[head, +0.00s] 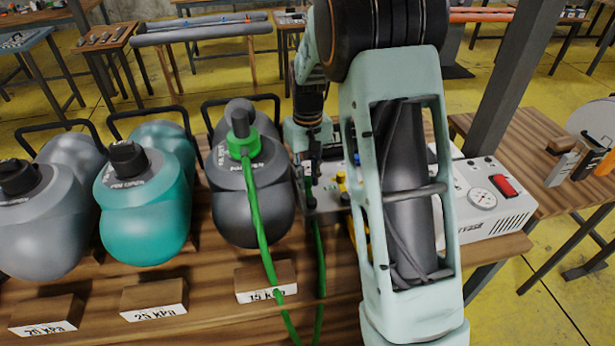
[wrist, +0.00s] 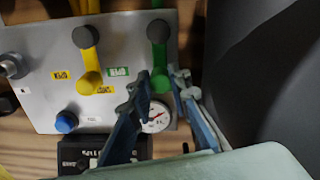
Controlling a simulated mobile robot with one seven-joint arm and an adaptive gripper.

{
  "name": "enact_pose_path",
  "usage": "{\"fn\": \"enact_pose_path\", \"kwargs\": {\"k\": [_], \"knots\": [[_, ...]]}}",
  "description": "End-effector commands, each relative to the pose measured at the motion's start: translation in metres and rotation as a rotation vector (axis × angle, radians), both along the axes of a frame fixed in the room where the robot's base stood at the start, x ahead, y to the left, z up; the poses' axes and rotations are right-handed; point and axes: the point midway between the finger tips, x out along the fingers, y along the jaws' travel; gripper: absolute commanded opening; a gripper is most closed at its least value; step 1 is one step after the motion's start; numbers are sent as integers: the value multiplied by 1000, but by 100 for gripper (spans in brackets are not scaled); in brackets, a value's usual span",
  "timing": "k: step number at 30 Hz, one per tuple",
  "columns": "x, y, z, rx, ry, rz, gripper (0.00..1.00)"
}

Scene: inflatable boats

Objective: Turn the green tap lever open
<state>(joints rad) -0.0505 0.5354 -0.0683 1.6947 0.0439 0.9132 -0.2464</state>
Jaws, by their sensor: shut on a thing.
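The green tap lever (wrist: 158,62) stands on a grey panel (wrist: 40,95) in the wrist view. It has a dark round knob at its upper end, and its lower end lies between my fingertips. My gripper (wrist: 163,80) is shut on it, with one blue-grey finger on each side. In the head view my gripper (head: 311,195) is small and dark at the panel, and I cannot make out the green lever there.
A yellow lever (wrist: 88,55) stands left of the green one, with a blue knob (wrist: 66,122) below it. A round gauge (wrist: 156,118) sits below my fingers. A dark grey rounded body (wrist: 265,80) fills the right side. A green hose (head: 255,210) hangs from the dark inflatable's valve.

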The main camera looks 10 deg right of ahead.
Motion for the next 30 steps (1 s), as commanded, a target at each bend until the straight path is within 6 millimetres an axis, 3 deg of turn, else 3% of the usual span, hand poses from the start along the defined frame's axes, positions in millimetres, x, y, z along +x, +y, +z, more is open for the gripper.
{"fn": "enact_pose_path", "kwargs": {"k": [11,30], "knots": [[-1,-11,1,-1,-1,-196,0],[-15,-36,2,0,-2,-779,0]]}}
